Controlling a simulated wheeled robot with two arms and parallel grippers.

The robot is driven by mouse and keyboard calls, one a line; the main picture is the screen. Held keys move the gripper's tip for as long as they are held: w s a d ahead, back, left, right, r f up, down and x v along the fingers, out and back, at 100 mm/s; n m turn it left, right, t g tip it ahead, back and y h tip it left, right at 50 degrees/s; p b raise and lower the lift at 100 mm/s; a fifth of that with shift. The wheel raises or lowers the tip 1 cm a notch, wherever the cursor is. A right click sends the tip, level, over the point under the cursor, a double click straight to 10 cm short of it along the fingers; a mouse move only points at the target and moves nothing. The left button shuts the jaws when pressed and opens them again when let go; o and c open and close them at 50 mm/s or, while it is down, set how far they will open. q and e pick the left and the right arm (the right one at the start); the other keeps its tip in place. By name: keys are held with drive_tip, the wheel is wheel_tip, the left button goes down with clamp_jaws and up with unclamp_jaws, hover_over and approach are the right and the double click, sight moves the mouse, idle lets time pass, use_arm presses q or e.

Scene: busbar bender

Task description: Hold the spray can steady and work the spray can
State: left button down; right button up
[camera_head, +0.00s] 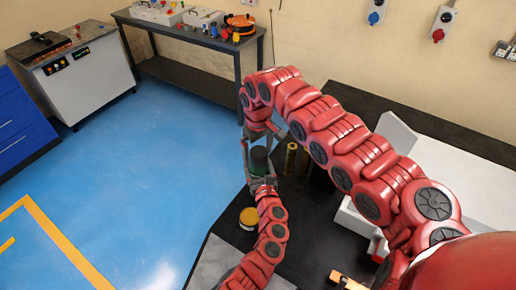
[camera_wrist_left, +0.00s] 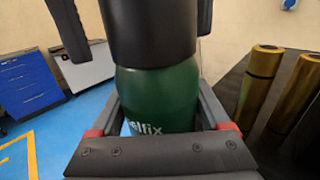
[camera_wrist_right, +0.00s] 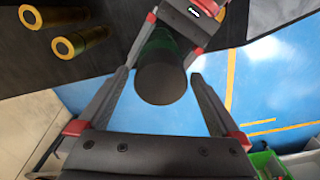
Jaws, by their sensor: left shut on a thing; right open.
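The spray can is green with a black cap and stands upright in the head view (camera_head: 259,160). My left gripper (camera_head: 260,172) is shut around its green body, which shows close up in the left wrist view (camera_wrist_left: 155,98) with part of a white label. My right gripper (camera_head: 258,143) comes down from above. In the right wrist view its fingers (camera_wrist_right: 160,76) are open, one on each side of the black cap (camera_wrist_right: 162,84). The cap's flat top faces that camera. I cannot tell whether the fingers touch the cap. The spray can's nozzle is not visible.
Two brass-coloured cylinders (camera_head: 291,156) stand on the black bench (camera_head: 318,235) just right of the can. A yellow-topped round container (camera_head: 248,216) is beside my left arm. A pale machine (camera_head: 465,185) fills the right side. Blue floor (camera_head: 165,150) lies open to the left.

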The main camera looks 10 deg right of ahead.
sight(258, 151)
drive_tip(key=c, duration=1.5)
drive_tip(key=shift+r, duration=0.25)
drive_tip(key=shift+r, duration=0.85)
drive_tip(key=shift+r, duration=2.05)
use_arm(q)
unclamp_jaws()
drive_tip(key=shift+s, duration=0.1)
